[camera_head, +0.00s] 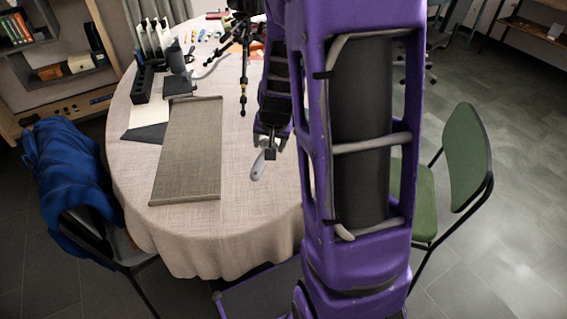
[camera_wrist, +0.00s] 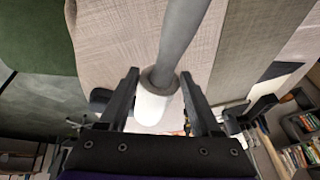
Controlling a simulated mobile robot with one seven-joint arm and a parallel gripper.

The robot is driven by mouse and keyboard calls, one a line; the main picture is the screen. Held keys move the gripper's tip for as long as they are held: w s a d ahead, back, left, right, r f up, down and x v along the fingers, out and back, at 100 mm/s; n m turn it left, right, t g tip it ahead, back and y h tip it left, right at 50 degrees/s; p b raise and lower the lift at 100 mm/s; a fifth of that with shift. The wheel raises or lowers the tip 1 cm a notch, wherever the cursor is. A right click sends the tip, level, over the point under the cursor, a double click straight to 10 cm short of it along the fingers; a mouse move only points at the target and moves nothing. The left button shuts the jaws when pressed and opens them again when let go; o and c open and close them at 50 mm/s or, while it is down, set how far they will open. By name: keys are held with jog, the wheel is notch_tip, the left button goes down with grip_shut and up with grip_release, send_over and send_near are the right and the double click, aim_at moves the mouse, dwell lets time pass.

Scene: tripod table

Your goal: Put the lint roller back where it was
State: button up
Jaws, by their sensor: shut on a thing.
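My gripper (camera_head: 268,149) is shut on the lint roller, over the right part of the round table (camera_head: 240,215). In the head view a pale grey end of the lint roller (camera_head: 258,167) sticks out below the fingers; the rest is hidden. In the wrist view my gripper (camera_wrist: 161,100) has one finger on each side of the lint roller. Its white roller part (camera_wrist: 151,106) is near the fingers and its grey handle (camera_wrist: 186,35) runs up out of the picture. Whether it touches the cloth is hard to tell.
A grey woven mat (camera_head: 190,155) lies left of my gripper. A small black tripod (camera_head: 243,75) stands behind. A dark rack (camera_head: 146,80) and a dark cup (camera_head: 175,60) stand at the back left. A green chair (camera_head: 465,150) is on the right, and a blue cloth (camera_head: 70,175) hangs over a chair on the left.

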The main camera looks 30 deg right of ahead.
jog(key=shift+s+d, duration=0.1)
jog(key=shift+s, duration=0.1)
notch_tip(320, 180, down, 10)
jog(key=b, duration=0.3)
jog(key=shift+f, duration=0.15)
jog(key=o, duration=1.3)
jog(key=shift+s+r, duration=0.1)
jog(key=shift+r, duration=0.35)
jog(key=p+v, duration=0.3)
jog(key=v, duration=0.8)
jog(key=shift+s+r, duration=0.1)
jog(key=shift+r, duration=0.1)
